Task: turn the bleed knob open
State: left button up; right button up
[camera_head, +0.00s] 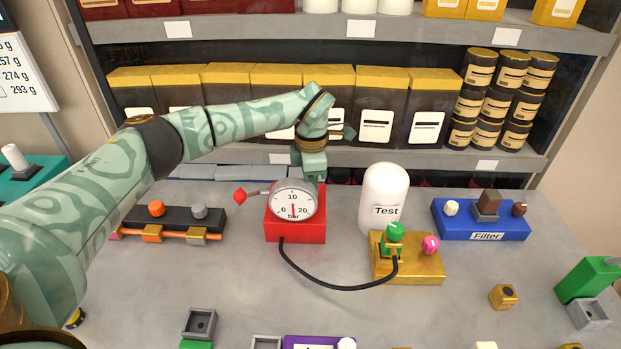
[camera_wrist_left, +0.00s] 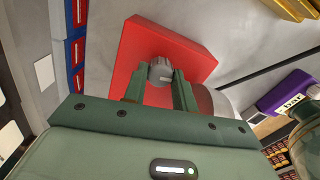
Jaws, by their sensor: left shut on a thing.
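The red pump block (camera_head: 295,230) stands mid-table with a round pressure gauge (camera_head: 292,201) in front; its needle points down. A lever with a red tip (camera_head: 240,196) sticks out at its left. My left gripper (camera_head: 312,178) reaches down behind the gauge, which hides its fingertips in the head view. In the left wrist view a small grey ribbed knob (camera_wrist_left: 161,71), apparently the bleed knob, sits on the red block (camera_wrist_left: 170,45). My left gripper's fingers (camera_wrist_left: 159,80) are shut on it, one at each side. My right gripper is not in view.
A black hose (camera_head: 330,286) runs from the red block to a gold block (camera_head: 410,268) with green and pink knobs. A white "Test" cylinder (camera_head: 385,190) stands to the right. A black valve strip (camera_head: 180,219) lies left. Stocked shelves (camera_head: 340,155) close off the back.

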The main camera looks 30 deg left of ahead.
pick_arm(q)
jog(key=n+p, duration=0.3)
jog(key=shift+r+n, duration=0.3)
jog(key=shift+r, duration=0.05)
jog(key=n+p, duration=0.3)
jog(key=n, duration=0.1)
jog(key=shift+n, duration=0.3)
jog(key=n+p, duration=0.3)
jog(key=n, duration=0.1)
jog(key=shift+f, duration=0.1)
jog(key=shift+w+f+n+p, duration=0.1)
jog(key=shift+n+p, duration=0.6)
jog(key=shift+n, duration=1.1)
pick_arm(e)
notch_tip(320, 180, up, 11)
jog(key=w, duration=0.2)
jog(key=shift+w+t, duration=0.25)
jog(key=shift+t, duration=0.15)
pick_arm(q)
jog(key=o, duration=1)
jog(key=shift+f, duration=0.1)
jog(key=shift+c, duration=0.2)
notch_tip(320, 180, up, 16)
jog(key=p, duration=0.2)
jog(key=shift+r, duration=0.2)
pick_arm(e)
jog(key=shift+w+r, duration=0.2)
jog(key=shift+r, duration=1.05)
